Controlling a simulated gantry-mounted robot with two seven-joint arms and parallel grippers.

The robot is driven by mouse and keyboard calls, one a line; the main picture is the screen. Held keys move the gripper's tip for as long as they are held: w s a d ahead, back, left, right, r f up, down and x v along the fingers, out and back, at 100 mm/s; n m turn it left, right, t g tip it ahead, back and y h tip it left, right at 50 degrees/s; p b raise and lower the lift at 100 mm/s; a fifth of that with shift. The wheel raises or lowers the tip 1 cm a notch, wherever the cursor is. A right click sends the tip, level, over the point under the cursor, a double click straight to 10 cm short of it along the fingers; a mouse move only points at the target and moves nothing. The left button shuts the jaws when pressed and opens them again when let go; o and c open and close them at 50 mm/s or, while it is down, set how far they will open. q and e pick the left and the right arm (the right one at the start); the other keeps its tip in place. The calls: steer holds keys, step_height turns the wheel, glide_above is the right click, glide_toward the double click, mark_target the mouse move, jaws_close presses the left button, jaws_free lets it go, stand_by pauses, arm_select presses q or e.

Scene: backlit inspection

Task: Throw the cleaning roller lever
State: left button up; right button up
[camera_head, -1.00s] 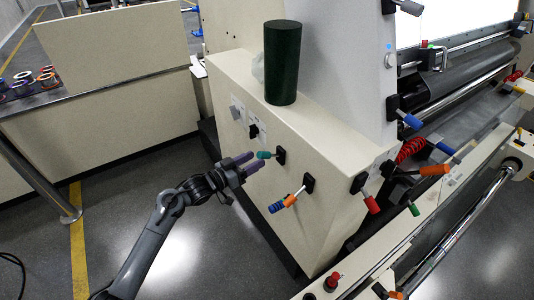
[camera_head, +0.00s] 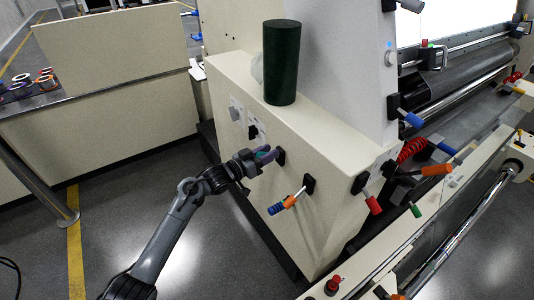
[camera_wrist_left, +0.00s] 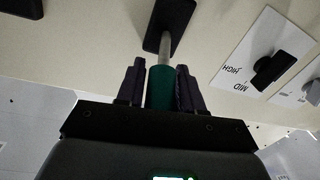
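The teal-handled lever (camera_wrist_left: 160,88) sticks out from a dark plate on the cream machine side panel, with a pale metal shaft between handle and plate. In the head view its plate (camera_head: 281,157) shows, and the handle is mostly hidden by my left gripper (camera_head: 264,156). In the left wrist view the dark fingers of my left gripper (camera_wrist_left: 160,87) stand on both sides of the handle and lie close against it. No clear gap shows there. No label naming the cleaning roller is readable. My right gripper is in neither view.
An orange-and-blue lever (camera_head: 288,202) stands to the lower right on the same panel. A black knob (camera_wrist_left: 270,72) with a "MID" and "HIGH" label sits beside the teal lever. A dark green cylinder (camera_head: 282,62) stands on the ledge above. Red-handled lever (camera_head: 373,204) is at the panel's right end.

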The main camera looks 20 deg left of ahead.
arm_select(q)
jaws_close()
steer(key=shift+f, duration=0.15)
steer(key=shift+s+a+f+t+b, duration=0.15)
steer(key=shift+f+t+b, duration=0.25)
steer(key=shift+b, duration=0.35)
steer(key=shift+s+a+f+n+t+h+b, duration=0.15)
steer(key=shift+f+t+h+b, duration=0.35)
steer(key=shift+t+b, duration=0.9)
steer(key=shift+s+f+n+t+h+b, duration=0.2)
steer(key=shift+f+t+h+b, duration=0.3)
steer(key=shift+b, duration=1.65)
steer(key=shift+s+a+f+n+t+h+b, duration=0.15)
steer(key=shift+f+t+h+b, duration=0.55)
steer(key=shift+b, duration=1.1)
steer(key=shift+r, duration=0.3)
steer(key=shift+o, duration=1.9)
jaws_free()
